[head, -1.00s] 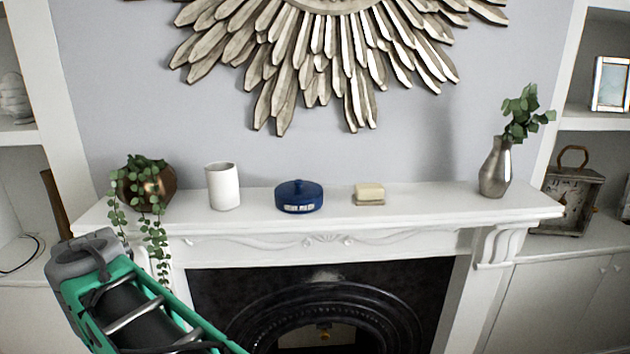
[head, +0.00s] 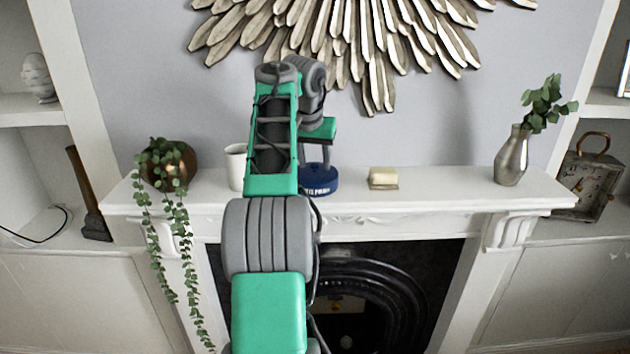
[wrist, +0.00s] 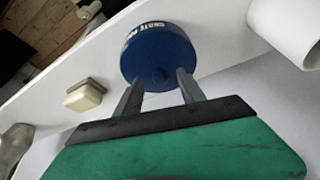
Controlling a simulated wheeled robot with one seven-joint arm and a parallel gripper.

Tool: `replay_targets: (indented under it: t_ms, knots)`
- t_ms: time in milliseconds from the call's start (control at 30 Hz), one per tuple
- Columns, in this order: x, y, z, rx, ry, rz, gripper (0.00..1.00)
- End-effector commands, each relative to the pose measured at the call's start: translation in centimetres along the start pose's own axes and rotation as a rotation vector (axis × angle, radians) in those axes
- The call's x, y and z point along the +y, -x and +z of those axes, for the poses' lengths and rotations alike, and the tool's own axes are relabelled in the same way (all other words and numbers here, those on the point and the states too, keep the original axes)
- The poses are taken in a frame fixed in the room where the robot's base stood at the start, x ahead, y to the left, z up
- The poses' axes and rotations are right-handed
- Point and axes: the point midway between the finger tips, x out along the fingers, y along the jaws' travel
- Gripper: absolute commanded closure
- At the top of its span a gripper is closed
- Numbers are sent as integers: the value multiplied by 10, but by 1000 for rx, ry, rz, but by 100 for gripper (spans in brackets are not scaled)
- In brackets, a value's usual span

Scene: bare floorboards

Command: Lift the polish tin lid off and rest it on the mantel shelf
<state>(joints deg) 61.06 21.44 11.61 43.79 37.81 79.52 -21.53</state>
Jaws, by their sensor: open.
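The blue polish tin (head: 319,184) stands on the white mantel shelf (head: 440,186), partly behind my arm in the head view. In the head view my gripper (head: 318,158) points down just above the tin.
A white cup (head: 236,165) stands left of the tin, partly behind my arm. A cream block on a small dish (head: 383,178) lies to its right. A trailing plant in a copper pot (head: 168,165) and a silver vase (head: 512,157) stand farther out. Shelf between block and vase is clear.

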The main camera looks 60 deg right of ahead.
Motion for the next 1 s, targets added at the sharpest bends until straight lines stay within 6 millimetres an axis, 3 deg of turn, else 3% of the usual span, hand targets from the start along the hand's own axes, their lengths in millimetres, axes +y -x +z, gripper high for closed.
replay_targets:
  t_ms: [33,267,800,1000]
  knots:
    - [0,-7,1,2,0,0,53]
    - [0,-6,0,2,0,0,54]
    - [0,-5,0,2,1,0,98]
    - [0,-5,0,2,1,0,100]
